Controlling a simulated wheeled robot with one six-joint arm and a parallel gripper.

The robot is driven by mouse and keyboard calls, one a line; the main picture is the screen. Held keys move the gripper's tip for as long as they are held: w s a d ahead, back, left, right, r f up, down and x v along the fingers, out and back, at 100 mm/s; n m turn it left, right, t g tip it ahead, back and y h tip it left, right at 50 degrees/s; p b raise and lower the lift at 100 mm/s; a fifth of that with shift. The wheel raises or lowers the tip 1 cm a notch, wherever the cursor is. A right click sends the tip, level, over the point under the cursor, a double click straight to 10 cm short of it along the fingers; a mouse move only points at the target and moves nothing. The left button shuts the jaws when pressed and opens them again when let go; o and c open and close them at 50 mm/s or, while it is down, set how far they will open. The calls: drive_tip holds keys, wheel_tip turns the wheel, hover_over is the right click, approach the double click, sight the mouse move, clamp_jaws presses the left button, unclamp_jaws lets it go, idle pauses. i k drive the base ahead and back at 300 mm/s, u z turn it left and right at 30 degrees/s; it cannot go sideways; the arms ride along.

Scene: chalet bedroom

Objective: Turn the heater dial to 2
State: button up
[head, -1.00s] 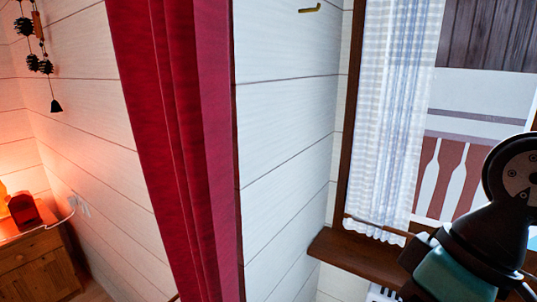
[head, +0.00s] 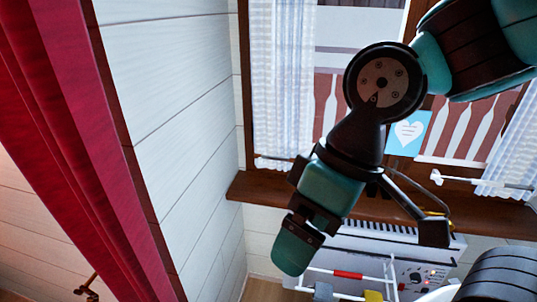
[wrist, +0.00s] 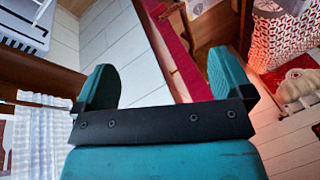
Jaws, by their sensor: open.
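The heater (head: 375,238) is a white panel unit under the window sill in the head view, with a slotted top. Its control panel (head: 418,274) at the right has small red lights and a dark round mark that may be the dial; the setting is too small to read. My gripper (head: 291,250) hangs in front and to the left of the panel, with nothing seen in it. In the wrist view my gripper (wrist: 164,72) is open, its two teal fingers wide apart. The white slotted heater (wrist: 22,24) shows there at the top left corner, away from the fingers.
White rails with red (head: 348,274) and yellow (head: 373,295) pieces stand in front of the heater. The wooden sill (head: 270,193) juts out above it. A red curtain (head: 80,130) hangs at left. A white-and-red patterned cloth (wrist: 283,40) is in the wrist view.

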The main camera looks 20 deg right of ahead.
sight(415, 277)
drive_tip(key=z, duration=1.45)
drive_tip(key=k, duration=0.35)
drive_tip(key=z, duration=0.5)
